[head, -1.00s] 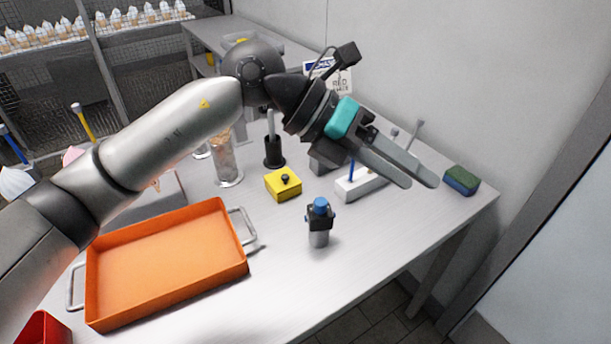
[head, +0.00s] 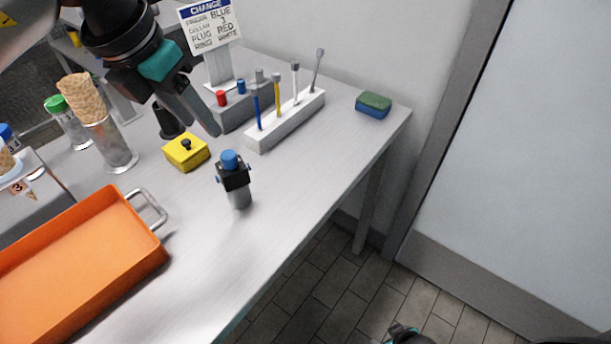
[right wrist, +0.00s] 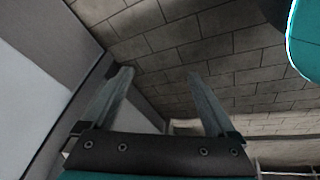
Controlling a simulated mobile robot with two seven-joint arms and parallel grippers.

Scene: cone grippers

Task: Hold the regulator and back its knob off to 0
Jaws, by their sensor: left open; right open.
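The regulator (head: 236,182) stands upright on the table in the head view, with a black body, a grey lower bowl and a blue knob (head: 230,159) on top. No gripper touches it. My left gripper (head: 204,124) is open, above the table, up and to the left of the regulator and apart from it. My right gripper (right wrist: 162,85) is open and empty in the right wrist view, over the tiled floor. Only a small part of the right arm shows at the bottom of the head view. The knob's setting is too small to read.
A yellow box (head: 186,152) with a black button is behind the regulator. An orange tray (head: 150,262) lies at left. A white rack (head: 262,141) holds several tools. A sponge (head: 373,105) sits near the far right corner. The table front by the regulator is clear.

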